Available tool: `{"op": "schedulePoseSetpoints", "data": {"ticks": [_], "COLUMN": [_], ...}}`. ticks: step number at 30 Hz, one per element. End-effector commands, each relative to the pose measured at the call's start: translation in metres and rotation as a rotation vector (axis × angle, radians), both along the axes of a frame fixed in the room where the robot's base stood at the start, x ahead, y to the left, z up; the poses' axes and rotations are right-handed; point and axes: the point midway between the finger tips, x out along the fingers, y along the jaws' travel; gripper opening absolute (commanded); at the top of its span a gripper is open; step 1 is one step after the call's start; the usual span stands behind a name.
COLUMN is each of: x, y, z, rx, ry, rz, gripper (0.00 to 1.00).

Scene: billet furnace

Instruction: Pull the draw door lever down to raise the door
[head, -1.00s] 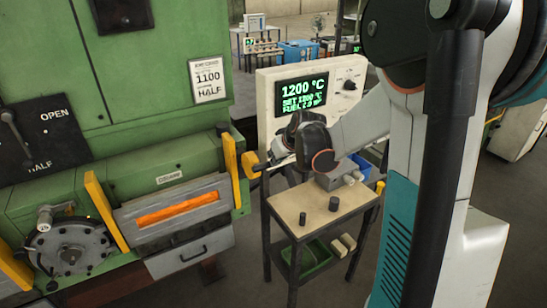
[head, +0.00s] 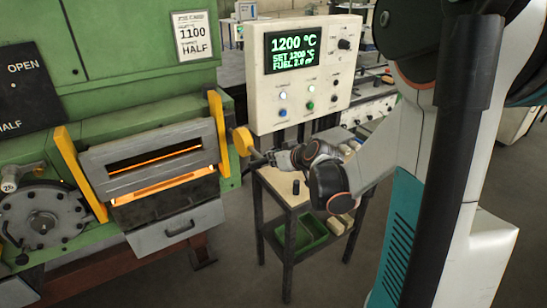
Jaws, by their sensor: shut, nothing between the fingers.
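The grey draw door (head: 150,152) sits between two yellow guides on the green furnace. Orange glow shows through its slot and in a gap below its lower edge, so it stands partly raised. The draw door lever (head: 242,140) has a yellow hub right of the right guide, and its dark arm reaches right toward my gripper. My gripper (head: 268,158) is shut at the lever's outer end, with nothing visibly held. The fingertips are small and dark, and I cannot tell exactly how they touch the lever.
A control panel (head: 300,72) reading 1200 °C stands just behind my gripper. A small table (head: 275,182) bearing a dark cylinder (head: 296,187) is below it, with a green bin (head: 305,236) on its lower shelf. A grey drawer (head: 178,228) juts out under the door.

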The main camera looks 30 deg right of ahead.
Motion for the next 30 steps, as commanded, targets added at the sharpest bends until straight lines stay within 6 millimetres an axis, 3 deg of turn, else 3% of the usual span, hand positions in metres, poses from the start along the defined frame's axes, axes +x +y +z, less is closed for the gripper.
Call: {"op": "schedulePoseSetpoints", "data": {"ticks": [1, 18, 24, 30], "x": [-0.001, 0.013, 0.024, 0.034], "y": [0.000, 0.001, 0.001, 0.002], "z": [-0.019, -0.142, -0.172, -0.190], "rx": [0.000, 0.000, 0.000, 0.001], "ry": [0.000, 0.001, 0.002, 0.001], "rz": [0.000, 0.001, 0.001, 0.000], "gripper": [0.00, 0.00, 0.00, 0.00]}}
